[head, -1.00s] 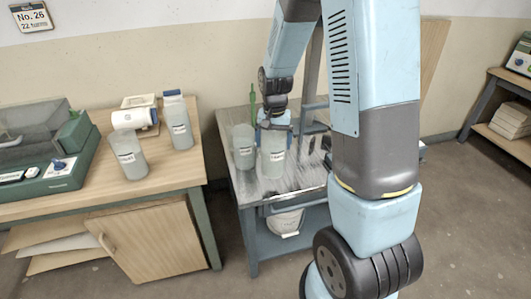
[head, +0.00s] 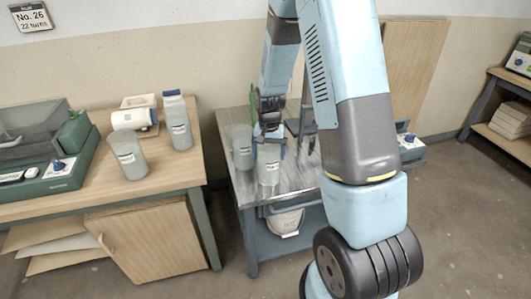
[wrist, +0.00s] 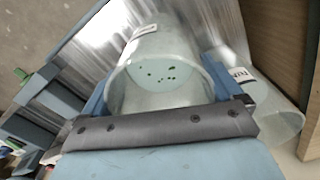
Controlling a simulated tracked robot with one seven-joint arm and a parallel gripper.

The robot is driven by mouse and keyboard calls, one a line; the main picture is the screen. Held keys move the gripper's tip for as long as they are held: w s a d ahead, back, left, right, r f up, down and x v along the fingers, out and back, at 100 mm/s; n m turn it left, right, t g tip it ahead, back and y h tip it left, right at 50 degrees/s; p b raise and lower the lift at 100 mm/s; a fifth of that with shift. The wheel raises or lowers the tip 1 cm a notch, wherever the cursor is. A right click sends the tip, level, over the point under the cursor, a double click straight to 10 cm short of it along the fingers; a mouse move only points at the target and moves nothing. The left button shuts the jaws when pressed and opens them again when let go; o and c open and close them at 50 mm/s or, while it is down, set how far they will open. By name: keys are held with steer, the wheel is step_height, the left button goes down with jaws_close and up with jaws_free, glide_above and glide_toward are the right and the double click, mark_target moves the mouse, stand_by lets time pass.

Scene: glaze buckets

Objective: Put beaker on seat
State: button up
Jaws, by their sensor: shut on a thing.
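A pale translucent beaker (head: 268,173) with a white label is held upright at the grey metal table. My gripper (head: 270,139) is shut on its upper part. In the wrist view the beaker (wrist: 163,72) lies between the blue fingers, with dark green specks inside. Whether its base touches the table is unclear. A second pale labelled beaker (head: 242,150) stands close on its left; it also shows in the wrist view (wrist: 268,108). I cannot tell which thing is the seat.
The grey table (head: 250,207) has a green upright item (head: 252,98) at its back and a white bucket (head: 286,221) on its lower shelf. The wooden bench (head: 150,190) at left holds another beaker (head: 129,158), a bottle (head: 177,122) and a green machine (head: 68,158).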

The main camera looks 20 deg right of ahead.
steer(key=o, duration=1.7)
